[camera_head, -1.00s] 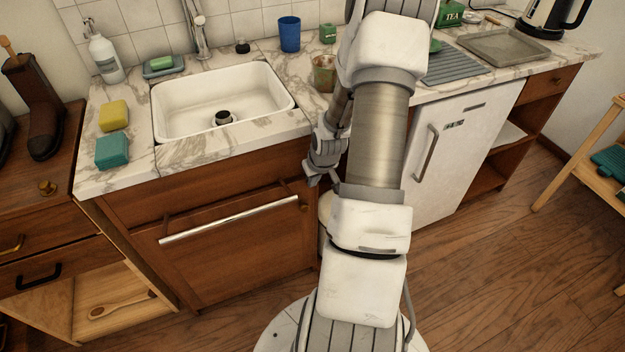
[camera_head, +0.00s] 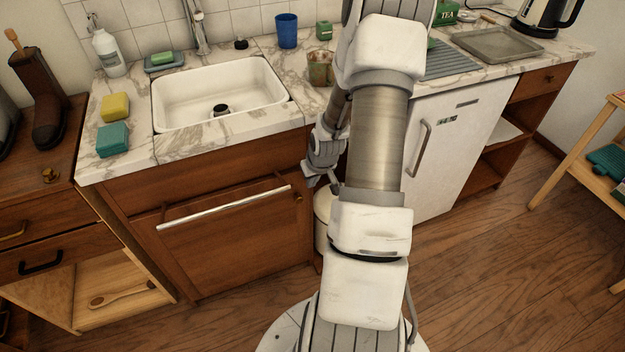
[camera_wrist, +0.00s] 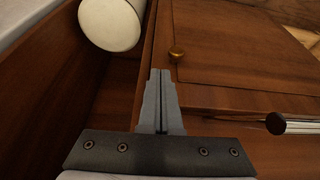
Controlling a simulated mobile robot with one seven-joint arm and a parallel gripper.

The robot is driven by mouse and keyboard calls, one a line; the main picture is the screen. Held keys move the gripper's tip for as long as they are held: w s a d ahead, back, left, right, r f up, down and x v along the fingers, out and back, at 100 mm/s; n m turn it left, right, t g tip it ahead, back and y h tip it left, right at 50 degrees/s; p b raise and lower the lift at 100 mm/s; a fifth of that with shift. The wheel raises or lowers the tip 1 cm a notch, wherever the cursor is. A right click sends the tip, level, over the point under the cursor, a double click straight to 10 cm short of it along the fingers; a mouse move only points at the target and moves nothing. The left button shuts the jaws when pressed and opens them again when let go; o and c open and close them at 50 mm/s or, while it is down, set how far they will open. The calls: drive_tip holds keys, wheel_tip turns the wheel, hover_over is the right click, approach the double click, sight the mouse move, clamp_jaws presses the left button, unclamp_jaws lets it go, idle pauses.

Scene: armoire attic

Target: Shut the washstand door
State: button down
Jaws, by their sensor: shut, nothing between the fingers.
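The washstand door (camera_head: 235,248) is a brown wooden panel below the white sink, with a small round knob (camera_head: 298,196) near its upper right corner. I see no clear gap at its edges, but cannot tell whether it is fully closed. In the wrist view the door (camera_wrist: 240,50) lies right of my fingers, and its brass knob (camera_wrist: 176,54) is just beyond and right of the fingertips. My gripper (camera_wrist: 161,74) is shut and empty, with its fingers together. In the head view my gripper (camera_head: 308,181) is beside the washstand's right front edge, partly hidden by my arm.
A metal rail (camera_head: 225,207) runs across the door's front; its end shows in the wrist view (camera_wrist: 276,123). A white cylindrical container (camera_head: 321,215) stands right of the washstand. A white fridge (camera_head: 450,150) is farther right. The wooden floor (camera_head: 490,270) is open.

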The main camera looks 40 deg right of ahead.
drive_tip(key=p+v, duration=0.3)
drive_tip(key=v, duration=0.7)
drive_tip(key=shift+s+a+p, duration=0.15)
drive_tip(key=shift+s+p, duration=0.15)
drive_tip(key=shift+p, duration=0.05)
